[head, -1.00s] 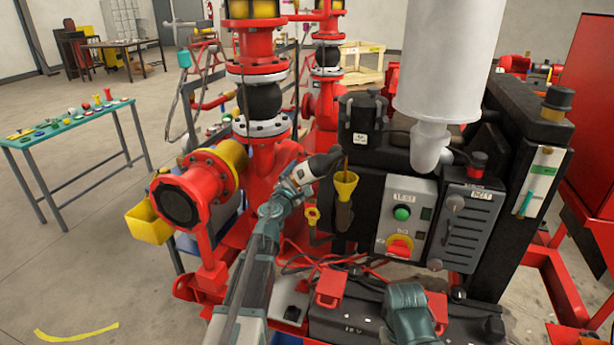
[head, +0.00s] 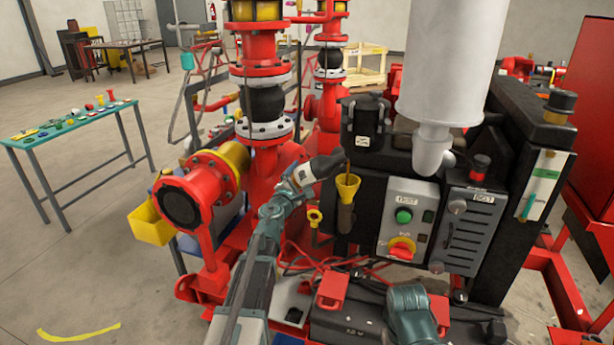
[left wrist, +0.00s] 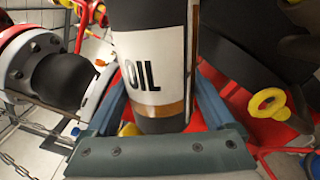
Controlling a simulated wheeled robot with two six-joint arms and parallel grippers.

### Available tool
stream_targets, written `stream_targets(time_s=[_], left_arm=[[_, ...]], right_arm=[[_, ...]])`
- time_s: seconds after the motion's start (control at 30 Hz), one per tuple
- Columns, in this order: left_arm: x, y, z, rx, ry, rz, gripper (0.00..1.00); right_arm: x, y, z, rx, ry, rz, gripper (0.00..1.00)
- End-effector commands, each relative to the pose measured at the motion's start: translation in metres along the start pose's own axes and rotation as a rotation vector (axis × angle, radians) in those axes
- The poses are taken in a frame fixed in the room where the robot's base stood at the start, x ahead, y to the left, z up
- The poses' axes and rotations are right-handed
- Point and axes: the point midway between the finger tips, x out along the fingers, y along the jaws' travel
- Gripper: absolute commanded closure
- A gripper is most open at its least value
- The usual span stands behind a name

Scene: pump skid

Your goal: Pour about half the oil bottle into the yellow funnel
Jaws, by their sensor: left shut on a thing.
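The oil bottle (head: 326,165) is dark with a white label and lies tipped well over, its mouth toward the right. A thin brown stream (head: 347,166) runs from its mouth into the yellow funnel (head: 347,185), which stands upright just below. My left gripper (head: 298,180) is shut on the bottle, left of the funnel. In the left wrist view the label reads OIL on the bottle (left wrist: 150,60), between my gripper's fingers (left wrist: 160,112); an amber strip shows beside the label. The bottle's mouth and the funnel are hidden there.
A control box (head: 405,218) with a green button and red-yellow knob stands right of the funnel. A white cylinder (head: 440,60) hangs above it. Red pipework (head: 200,185) stands close on the left. A small yellow ring handle (head: 314,216) sits below my gripper.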

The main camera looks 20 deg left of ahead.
Motion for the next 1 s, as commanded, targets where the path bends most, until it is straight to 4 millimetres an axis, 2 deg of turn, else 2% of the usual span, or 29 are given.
stream_targets(time_s=[1.0], left_arm=[[0.0,0.0051,-0.0003,0.044,0.0,0.0,0.83]], right_arm=[[-0.004,0.0004,0.0002,0.0,0.0,0.0,0.5]])
